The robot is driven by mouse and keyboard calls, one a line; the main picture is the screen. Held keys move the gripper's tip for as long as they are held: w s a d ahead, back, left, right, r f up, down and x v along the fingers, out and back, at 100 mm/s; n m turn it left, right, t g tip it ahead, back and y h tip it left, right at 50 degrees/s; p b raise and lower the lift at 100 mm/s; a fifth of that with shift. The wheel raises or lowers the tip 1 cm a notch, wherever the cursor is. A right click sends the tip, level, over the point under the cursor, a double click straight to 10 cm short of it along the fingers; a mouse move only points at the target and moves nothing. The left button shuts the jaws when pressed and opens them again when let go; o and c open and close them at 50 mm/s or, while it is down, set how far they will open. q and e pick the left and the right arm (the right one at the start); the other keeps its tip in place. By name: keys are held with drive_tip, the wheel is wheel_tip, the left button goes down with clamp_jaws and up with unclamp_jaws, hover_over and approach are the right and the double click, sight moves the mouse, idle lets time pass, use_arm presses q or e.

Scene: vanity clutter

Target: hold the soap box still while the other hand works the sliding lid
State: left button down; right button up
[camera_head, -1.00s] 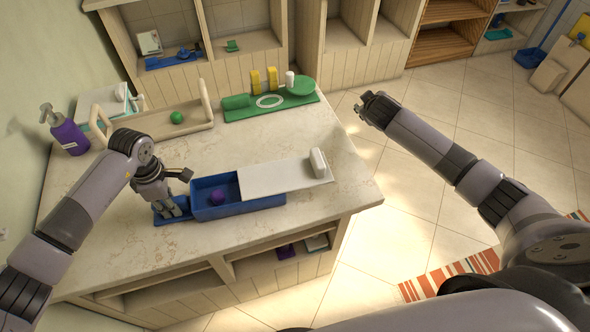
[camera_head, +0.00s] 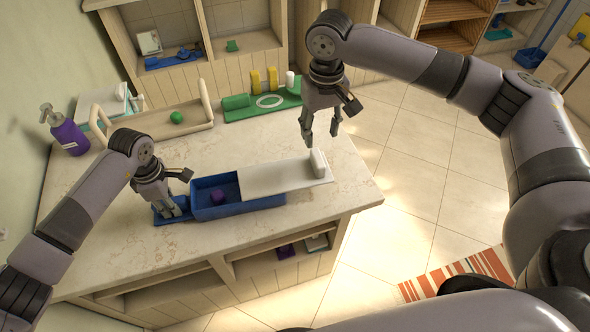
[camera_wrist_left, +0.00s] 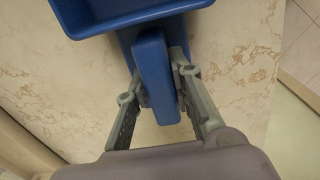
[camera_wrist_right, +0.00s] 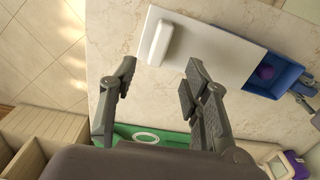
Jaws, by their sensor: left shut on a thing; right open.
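The blue soap box (camera_head: 240,208) lies on the counter with its left part open and a purple item (camera_head: 218,197) inside. Its white sliding lid (camera_head: 275,179) covers the right part and sticks out past the box's right end, with a white upright handle (camera_head: 318,163) at its right end. My left gripper (camera_head: 172,212) is shut on the blue grip bar (camera_wrist_left: 155,75) at the box's left end. My right gripper (camera_head: 320,138) is open and empty, above the counter near the lid handle. The lid handle (camera_wrist_right: 156,42) also shows ahead of the fingers in the right wrist view.
A green tray (camera_head: 238,112) with yellow blocks and a white cylinder stands at the counter's back. A beige tray (camera_head: 150,122) with a green ball is at the back left, near a purple pump bottle (camera_head: 66,133). The counter's front right edge is near the lid.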

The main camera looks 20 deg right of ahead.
sight(318, 157)
drive_tip(key=shift+f, duration=4.65)
drive_tip(key=c, duration=1)
use_arm(q)
drive_tip(key=shift+d, duration=0.15)
use_arm(e)
drive_tip(key=shift+w+a, duration=0.2)
drive_tip(key=shift+a, duration=1.9)
drive_tip(key=shift+w+a, duration=0.15)
drive_tip(key=shift+a, duration=2)
drive_tip(key=shift+w+a, duration=0.2)
drive_tip(key=shift+a, duration=1.9)
drive_tip(key=o, duration=1.2)
drive_tip(key=shift+d, duration=0.15)
drive_tip(key=shift+c, duration=0.2)
